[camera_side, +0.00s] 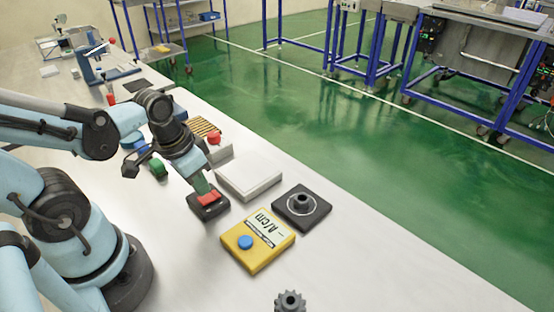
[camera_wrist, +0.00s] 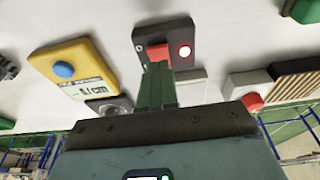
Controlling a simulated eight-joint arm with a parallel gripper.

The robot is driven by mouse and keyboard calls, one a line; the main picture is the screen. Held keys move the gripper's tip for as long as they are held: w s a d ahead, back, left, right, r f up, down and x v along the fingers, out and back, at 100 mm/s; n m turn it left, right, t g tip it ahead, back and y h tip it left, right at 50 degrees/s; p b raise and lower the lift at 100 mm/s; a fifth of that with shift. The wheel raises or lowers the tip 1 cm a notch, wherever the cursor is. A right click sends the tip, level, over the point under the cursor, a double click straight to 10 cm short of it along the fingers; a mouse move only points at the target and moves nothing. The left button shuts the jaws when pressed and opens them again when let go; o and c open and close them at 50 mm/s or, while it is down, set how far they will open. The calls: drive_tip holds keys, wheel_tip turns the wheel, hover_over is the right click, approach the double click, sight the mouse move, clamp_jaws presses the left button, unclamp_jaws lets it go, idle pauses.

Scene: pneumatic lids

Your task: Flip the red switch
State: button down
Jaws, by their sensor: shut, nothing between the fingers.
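The red switch (camera_side: 208,199) is a red rocker on a small black box (camera_side: 209,208) lying on the white table. The fingertips hide part of the rocker.
A yellow meter (camera_side: 268,251) with a blue button, a black round-socket block (camera_side: 301,207) and a white box (camera_side: 249,175) lie close by. A red button (camera_side: 214,138) sits on a grey box behind. A dark gear (camera_side: 290,301) stands near the front. The right table edge is clear.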

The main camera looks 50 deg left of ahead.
drive_tip(key=shift+s+f, duration=0.1)
drive_tip(key=shift+f, duration=0.5)
drive_tip(key=shift+s+f+t, duration=0.2)
drive_tip(key=shift+f+t, duration=0.2)
drive_tip(key=shift+t, duration=0.1)
drive_tip(key=shift+w+r, duration=0.25)
drive_tip(key=shift+w, duration=0.5)
drive_tip(key=shift+r, duration=0.1)
drive_tip(key=v, duration=0.7)
drive_tip(key=shift+r, duration=0.15)
idle(0.4)
